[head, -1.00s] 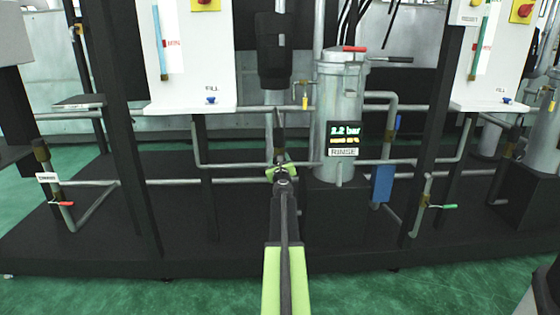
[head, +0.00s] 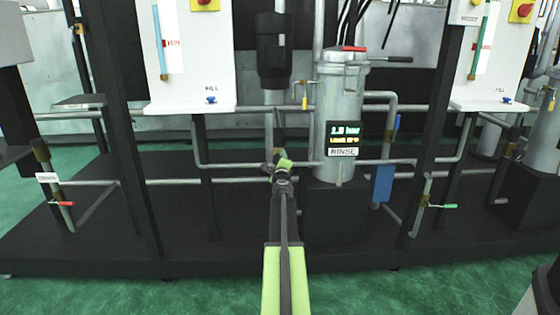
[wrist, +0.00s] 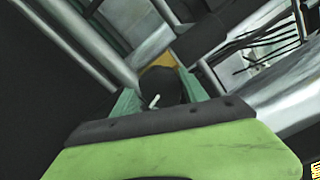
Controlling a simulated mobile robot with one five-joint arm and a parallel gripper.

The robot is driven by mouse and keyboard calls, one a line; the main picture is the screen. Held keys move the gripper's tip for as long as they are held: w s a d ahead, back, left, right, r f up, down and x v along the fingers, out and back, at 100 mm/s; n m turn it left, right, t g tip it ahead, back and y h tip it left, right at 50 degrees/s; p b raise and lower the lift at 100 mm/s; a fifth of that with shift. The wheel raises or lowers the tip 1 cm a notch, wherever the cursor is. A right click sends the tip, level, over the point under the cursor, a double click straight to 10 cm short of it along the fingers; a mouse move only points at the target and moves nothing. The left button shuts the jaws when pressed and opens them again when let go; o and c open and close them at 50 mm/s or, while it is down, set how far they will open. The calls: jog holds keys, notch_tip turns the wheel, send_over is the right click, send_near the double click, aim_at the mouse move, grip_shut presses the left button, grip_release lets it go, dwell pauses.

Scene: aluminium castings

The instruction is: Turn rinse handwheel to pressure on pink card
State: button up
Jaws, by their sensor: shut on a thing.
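My gripper (head: 281,161) reaches forward in the middle of the head view, at the pipe left of the grey tank. In the wrist view its green jaws are shut on a dark round handwheel (wrist: 160,88) with a small pale pin on its face. A brass fitting (wrist: 160,62) shows behind the wheel. In the head view my gripper hides most of the handwheel. The RINSE display (head: 343,138) on the tank is lit, with a green bar reading of two point something and a yellow line too small to read. I cannot make out a pink card.
The grey tank (head: 340,90) stands right of my gripper, with a red lever on top. Grey pipes run left and right behind my gripper. Black posts (head: 122,120) stand on both sides. A blue box (head: 383,183) hangs right of the tank. Green floor lies in front.

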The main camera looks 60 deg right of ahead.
jog(key=shift+w+a+n, duration=0.2)
jog(key=shift+w+n, duration=0.05)
jog(key=shift+n, duration=0.25)
jog(key=o, duration=1.2)
jog(key=shift+o, duration=0.8)
jog(key=shift+s+d, duration=0.1)
jog(key=shift+s+a, duration=0.25)
jog(key=v, duration=1.6)
jog(key=shift+s+a, duration=0.25)
jog(key=shift+a, duration=0.05)
